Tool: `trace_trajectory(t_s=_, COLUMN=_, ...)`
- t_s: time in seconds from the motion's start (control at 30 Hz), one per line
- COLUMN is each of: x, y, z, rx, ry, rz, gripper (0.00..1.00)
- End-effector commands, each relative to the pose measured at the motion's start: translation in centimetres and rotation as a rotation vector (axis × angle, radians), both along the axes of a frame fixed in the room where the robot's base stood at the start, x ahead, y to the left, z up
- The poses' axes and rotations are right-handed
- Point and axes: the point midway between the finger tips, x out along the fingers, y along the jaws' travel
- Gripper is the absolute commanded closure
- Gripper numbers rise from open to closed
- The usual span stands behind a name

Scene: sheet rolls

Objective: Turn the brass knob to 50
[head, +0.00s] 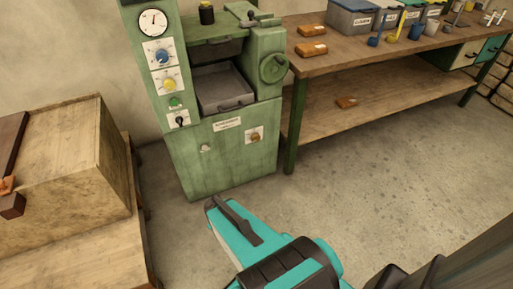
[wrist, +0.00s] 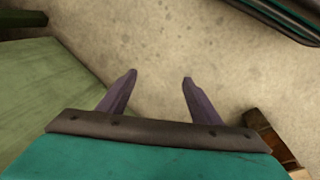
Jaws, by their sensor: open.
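The green machine (head: 215,165) stands at the back centre in the head view. A brownish, brass-coloured knob (head: 254,136) sits on a small white plate low on its front, at the right. A yellow knob (head: 169,85) and a blue knob (head: 162,57) sit on white dial plates on the left column. The scale marks are too small to read. My gripper (wrist: 157,85) is open and empty in the wrist view, with bare floor between its fingers. In the head view it is in front of the machine's base, apart from the knobs.
A wooden crate (head: 60,170) stands at the left. A workbench (head: 370,50) with bins and small items stands at the right, with a low shelf (head: 380,105). The machine has a handwheel (head: 273,68) and an open tray (head: 222,88). Concrete floor (head: 400,180) is clear at the right.

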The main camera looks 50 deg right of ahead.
Motion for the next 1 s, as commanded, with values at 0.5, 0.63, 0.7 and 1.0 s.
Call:
trace_trajectory(t_s=0.5, x=9.4, y=-17.1, z=-0.1, rx=-0.399, ry=-0.373, rz=0.36, gripper=0.41)
trace_trajectory(t_s=0.63, x=10.5, y=-20.9, z=1.0, rx=-0.526, ry=-0.434, rz=0.456, gripper=0.41)
trace_trajectory(t_s=0.7, x=10.9, y=-22.8, z=1.7, rx=-0.599, ry=-0.461, rz=0.504, gripper=0.41)
trace_trajectory(t_s=1.0, x=11.0, y=-29.4, z=4.8, rx=-0.916, ry=-0.529, rz=0.743, gripper=0.41)
